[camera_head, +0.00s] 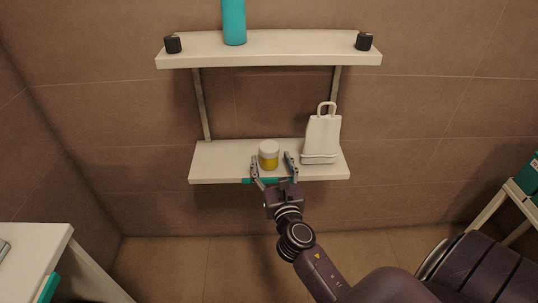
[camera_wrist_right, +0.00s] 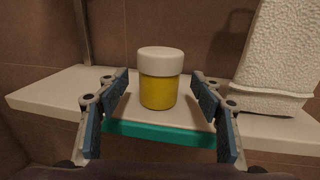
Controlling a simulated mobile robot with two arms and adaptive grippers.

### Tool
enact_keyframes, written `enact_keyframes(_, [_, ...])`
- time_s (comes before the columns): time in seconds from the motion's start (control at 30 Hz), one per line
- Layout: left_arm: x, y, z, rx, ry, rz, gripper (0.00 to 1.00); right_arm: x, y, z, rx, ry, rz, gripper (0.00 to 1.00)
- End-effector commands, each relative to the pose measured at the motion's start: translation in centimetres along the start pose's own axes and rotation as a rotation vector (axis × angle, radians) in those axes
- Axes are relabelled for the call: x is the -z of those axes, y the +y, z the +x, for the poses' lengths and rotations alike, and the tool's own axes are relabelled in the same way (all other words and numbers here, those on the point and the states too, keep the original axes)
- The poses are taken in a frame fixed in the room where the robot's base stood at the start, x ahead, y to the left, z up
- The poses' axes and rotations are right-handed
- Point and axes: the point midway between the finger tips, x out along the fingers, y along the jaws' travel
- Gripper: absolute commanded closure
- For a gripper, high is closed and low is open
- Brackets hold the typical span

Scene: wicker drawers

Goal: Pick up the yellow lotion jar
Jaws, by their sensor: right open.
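The yellow lotion jar (camera_head: 268,158) with a white lid stands upright on the lower white shelf (camera_head: 217,162). It also shows in the right wrist view (camera_wrist_right: 159,90), centred between the two fingers and a little beyond their tips. My right gripper (camera_head: 272,161) is open and empty at the front edge of the lower shelf, its fingers spread to either side of the jar's line. No contact with the jar shows. My left gripper is not in view.
A white bag-shaped holder (camera_head: 322,136) stands right of the jar, close to my right finger. A teal strip (camera_wrist_right: 160,133) runs along the shelf's front edge. The upper shelf (camera_head: 290,45) holds a teal bottle (camera_head: 234,22) and two small black items. The lower shelf's left part is clear.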

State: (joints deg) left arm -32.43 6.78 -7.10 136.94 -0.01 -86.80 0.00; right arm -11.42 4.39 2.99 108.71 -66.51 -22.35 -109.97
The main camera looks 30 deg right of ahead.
Motion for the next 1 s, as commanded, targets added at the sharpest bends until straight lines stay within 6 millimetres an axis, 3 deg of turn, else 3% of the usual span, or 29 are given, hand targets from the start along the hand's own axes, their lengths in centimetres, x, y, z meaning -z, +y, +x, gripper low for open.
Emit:
enact_keyframes(0.2, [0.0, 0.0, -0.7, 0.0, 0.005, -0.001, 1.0, 0.0, 0.1, 2.9, 0.0, -0.001, -0.001, 0.4])
enact_keyframes(0.5, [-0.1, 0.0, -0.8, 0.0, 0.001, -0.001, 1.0, 0.0, 0.1, 3.2, -0.001, 0.001, 0.0, 0.41])
enact_keyframes(0.9, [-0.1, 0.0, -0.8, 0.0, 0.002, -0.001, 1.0, 0.0, 0.1, 3.1, -0.001, 0.001, 0.0, 0.85])
enact_keyframes(1.0, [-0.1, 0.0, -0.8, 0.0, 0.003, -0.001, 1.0, -0.1, 0.1, 3.2, -0.001, 0.0, 0.001, 0.85])
